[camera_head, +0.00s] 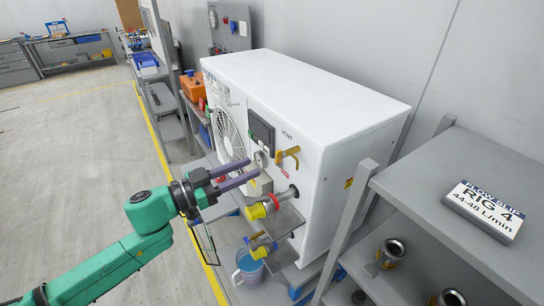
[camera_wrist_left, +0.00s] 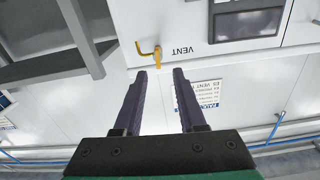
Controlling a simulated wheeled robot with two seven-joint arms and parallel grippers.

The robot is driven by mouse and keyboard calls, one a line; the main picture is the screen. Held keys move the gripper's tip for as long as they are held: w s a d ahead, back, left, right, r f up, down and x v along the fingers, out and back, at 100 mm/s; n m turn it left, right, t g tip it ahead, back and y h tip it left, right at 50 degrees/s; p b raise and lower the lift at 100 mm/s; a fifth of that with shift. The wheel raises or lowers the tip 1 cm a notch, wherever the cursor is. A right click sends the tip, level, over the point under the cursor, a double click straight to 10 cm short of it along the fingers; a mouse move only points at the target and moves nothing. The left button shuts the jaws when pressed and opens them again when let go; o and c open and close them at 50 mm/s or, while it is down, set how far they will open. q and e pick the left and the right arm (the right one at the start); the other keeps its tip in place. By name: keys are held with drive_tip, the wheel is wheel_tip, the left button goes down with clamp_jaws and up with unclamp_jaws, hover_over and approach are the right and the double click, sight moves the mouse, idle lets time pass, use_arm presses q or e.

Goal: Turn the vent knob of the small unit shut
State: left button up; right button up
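The vent knob (camera_head: 289,155) is a yellow handle on the front of the white unit (camera_head: 310,95), below the word VENT in the head view. In the left wrist view the knob (camera_wrist_left: 150,52) shows just beyond the fingertips, with VENT printed upside down beside it. My left gripper (camera_head: 252,168) has two purple fingers, open with nothing between them. It is in front of the panel, to the left of the knob in the head view, and appears apart from it. In the left wrist view the open fingertips (camera_wrist_left: 160,73) point toward the knob. My right gripper is not in view.
A dark display (camera_head: 261,131) and fan grille (camera_head: 231,138) are on the unit's front. Yellow-handled pipe fittings (camera_head: 256,211) stick out below the gripper. A grey shelf (camera_head: 455,205) with a RIG 4 sign is at right. The floor at left is clear.

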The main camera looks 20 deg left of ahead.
sight(279, 157)
use_arm(q)
drive_tip(key=p+x, duration=0.2)
drive_tip(key=x, duration=0.5)
drive_tip(key=shift+w+d, duration=0.2)
drive_tip(key=shift+d, duration=0.15)
clamp_jaws()
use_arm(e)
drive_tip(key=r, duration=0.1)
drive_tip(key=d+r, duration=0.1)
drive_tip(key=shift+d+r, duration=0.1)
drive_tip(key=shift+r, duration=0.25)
